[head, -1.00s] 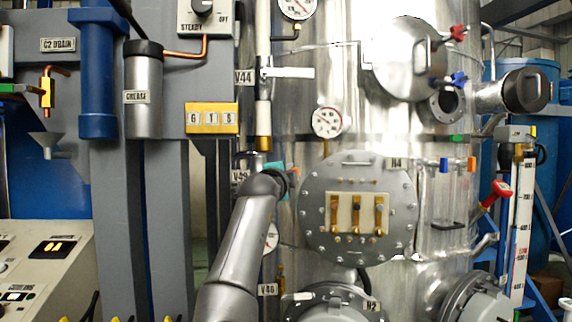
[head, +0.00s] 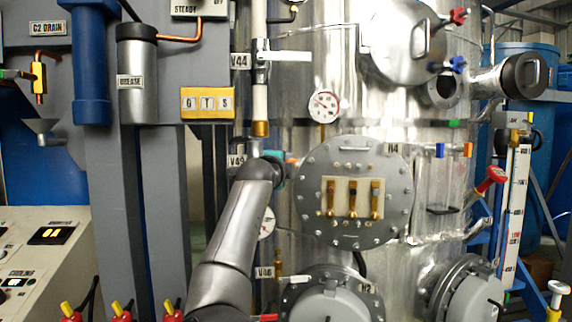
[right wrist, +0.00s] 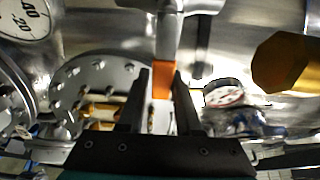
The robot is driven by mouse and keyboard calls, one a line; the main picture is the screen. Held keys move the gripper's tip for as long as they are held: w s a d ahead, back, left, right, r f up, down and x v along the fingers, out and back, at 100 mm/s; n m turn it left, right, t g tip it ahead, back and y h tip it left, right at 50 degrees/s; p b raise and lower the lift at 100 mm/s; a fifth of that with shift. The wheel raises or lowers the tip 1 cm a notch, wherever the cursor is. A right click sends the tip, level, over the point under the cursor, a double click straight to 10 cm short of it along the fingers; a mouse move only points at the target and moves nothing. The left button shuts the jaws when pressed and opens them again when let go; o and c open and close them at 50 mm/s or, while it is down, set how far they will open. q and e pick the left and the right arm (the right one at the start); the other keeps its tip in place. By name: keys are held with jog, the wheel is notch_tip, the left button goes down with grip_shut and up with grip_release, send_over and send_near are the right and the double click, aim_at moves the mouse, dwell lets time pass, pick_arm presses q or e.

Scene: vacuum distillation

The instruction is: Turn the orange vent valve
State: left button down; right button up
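The orange vent valve shows in the right wrist view as an orange block-like handle (right wrist: 162,80) below a grey metal stem. My right gripper (right wrist: 162,76) has its two dark fingers on either side of this handle, close against it with little or no gap. In the head view, my right gripper (head: 279,157), with a teal part, is at the vessel's left side below the V44 label. A small bit of orange (head: 291,160) shows at its tip; the rest is hidden by the gripper and my arm. My left gripper is not in view.
A round bolted flange (head: 335,232) with brass fittings is just right of my gripper. A pressure gauge (head: 324,105) sits above it, and a white-handled valve (head: 290,57) higher up. Another orange handle (head: 468,150) is farther right. A grey column (head: 150,200) stands left of my arm.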

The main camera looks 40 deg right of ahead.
jog(key=o, duration=0.3)
jog(key=shift+o, duration=0.2)
jog(key=b+v, duration=0.5)
jog(key=v, duration=1)
jog(key=shift+s+f, duration=0.1)
